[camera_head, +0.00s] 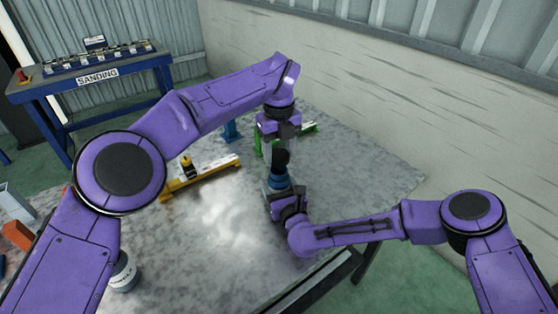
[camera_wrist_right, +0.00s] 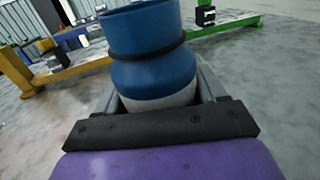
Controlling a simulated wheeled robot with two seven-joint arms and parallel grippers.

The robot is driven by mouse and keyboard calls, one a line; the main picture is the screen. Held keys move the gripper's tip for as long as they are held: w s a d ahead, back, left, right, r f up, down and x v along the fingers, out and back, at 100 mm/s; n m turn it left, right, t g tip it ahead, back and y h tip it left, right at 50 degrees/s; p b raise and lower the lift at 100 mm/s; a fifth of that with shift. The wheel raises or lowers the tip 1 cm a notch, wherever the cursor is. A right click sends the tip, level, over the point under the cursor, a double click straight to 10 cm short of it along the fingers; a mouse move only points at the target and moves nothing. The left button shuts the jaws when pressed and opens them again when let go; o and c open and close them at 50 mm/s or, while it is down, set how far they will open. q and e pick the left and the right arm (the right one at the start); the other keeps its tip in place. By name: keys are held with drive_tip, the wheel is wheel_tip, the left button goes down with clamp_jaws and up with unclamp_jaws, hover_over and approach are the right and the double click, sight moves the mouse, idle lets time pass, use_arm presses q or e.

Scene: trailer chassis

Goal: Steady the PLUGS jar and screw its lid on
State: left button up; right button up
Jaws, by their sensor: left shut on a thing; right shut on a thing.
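The jar (camera_head: 279,183), blue with a black band and a pale lower part, stands upright on the table in the head view. The right wrist view shows it close up (camera_wrist_right: 150,62); no PLUGS lettering is readable. My right gripper (camera_head: 282,190) is shut around its lower part from the near side. My left gripper (camera_head: 281,146) points down from above, shut on a dark round piece, seemingly the lid (camera_head: 280,158), directly over the jar. I cannot tell whether the lid touches the jar's top, since the wrist view cuts it off.
A yellow fixture (camera_head: 205,178) lies left of the jar; a green fixture (camera_head: 308,128) and a blue part (camera_head: 232,131) stand behind. Another labelled jar (camera_head: 123,272) is at the near left by my left arm. The table's middle (camera_head: 225,215) is clear. A SANDING bench (camera_head: 100,85) stands beyond.

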sight(277, 184)
use_arm(q)
drive_tip(key=shift+f, duration=0.8)
drive_tip(key=shift+f, duration=0.1)
drive_tip(key=shift+f, duration=0.8)
drive_tip(key=shift+f, duration=0.55)
